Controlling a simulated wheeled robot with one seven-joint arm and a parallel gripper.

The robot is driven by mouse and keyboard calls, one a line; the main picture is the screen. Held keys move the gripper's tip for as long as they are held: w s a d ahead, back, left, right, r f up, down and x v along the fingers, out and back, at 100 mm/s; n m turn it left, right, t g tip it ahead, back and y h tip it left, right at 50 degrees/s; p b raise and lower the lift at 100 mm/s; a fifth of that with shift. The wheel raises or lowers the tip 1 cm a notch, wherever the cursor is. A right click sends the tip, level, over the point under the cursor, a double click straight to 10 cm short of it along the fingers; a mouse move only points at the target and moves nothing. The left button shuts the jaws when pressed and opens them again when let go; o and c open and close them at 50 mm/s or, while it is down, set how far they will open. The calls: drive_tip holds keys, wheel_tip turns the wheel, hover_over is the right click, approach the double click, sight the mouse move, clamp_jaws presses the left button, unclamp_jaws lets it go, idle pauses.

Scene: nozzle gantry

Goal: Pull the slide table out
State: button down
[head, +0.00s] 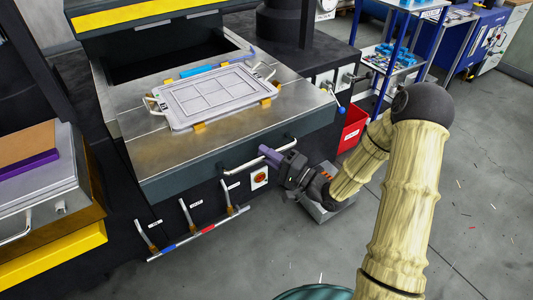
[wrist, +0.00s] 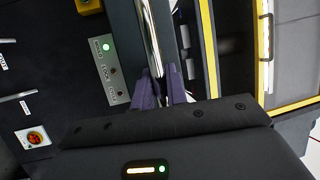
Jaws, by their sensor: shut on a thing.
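The slide table (head: 120,122) is a bare metal plate with a dark front face, and it stands out from under the machine's yellow-striped top. A bar handle (head: 235,170) runs along its front face; in the wrist view the shiny bar (wrist: 151,38) leads down between the fingers. My gripper (head: 268,153), with purple fingers, is shut on the handle right of its middle. In the wrist view my gripper (wrist: 161,90) hides the part of the bar it holds.
A grey framed plate (head: 215,95) with handles sits on the table, among yellow blocks. A red bin (head: 353,128) and blue-posted shelf stand to the right. The floor (head: 470,210) at the right is mostly clear.

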drive_tip(key=c, duration=1.4)
unclamp_jaws()
drive_tip(key=shift+d+f, duration=0.1)
drive_tip(key=b+v, duration=0.1)
drive_tip(key=v, duration=1.6)
drive_tip(key=shift+d, duration=0.1)
